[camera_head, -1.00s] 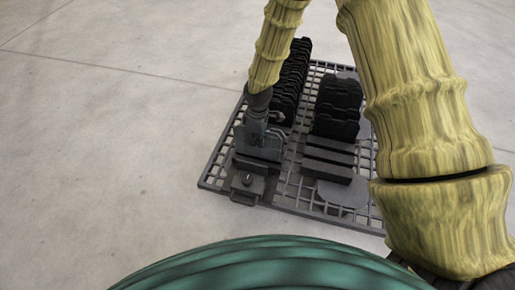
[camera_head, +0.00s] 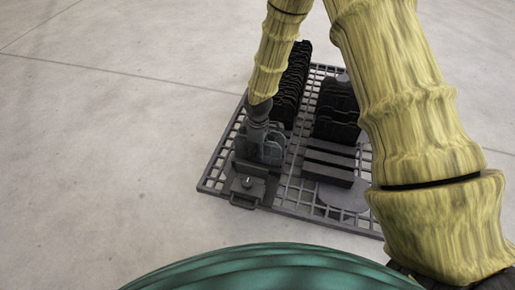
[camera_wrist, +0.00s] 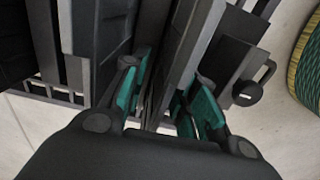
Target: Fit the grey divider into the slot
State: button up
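My gripper (camera_head: 266,152) is low over the front left of a dark grid base in the head view. In the wrist view, its two fingers with teal pads (camera_wrist: 163,100) stand on either side of a narrow dark grey upright plate (camera_wrist: 170,62), which looks like the grey divider. Whether both pads press on it is unclear. A broader grey plate or wall (camera_wrist: 203,42) runs close along its right side. The divider's lower edge and the slot are hidden by the fingers and nearby parts.
The grid base (camera_head: 213,177) lies on a pale concrete floor. A small block with a handle (camera_head: 246,188) is at its front left. Black ribbed parts (camera_head: 290,85) and (camera_head: 337,108) stand behind and to the right. Dark bars (camera_head: 328,163) lie in front of the right group.

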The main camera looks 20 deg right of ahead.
notch_tip(320, 180, up, 12)
jog(key=p, duration=0.5)
jog(key=shift+r+p, duration=0.15)
jog(key=shift+p, duration=0.2)
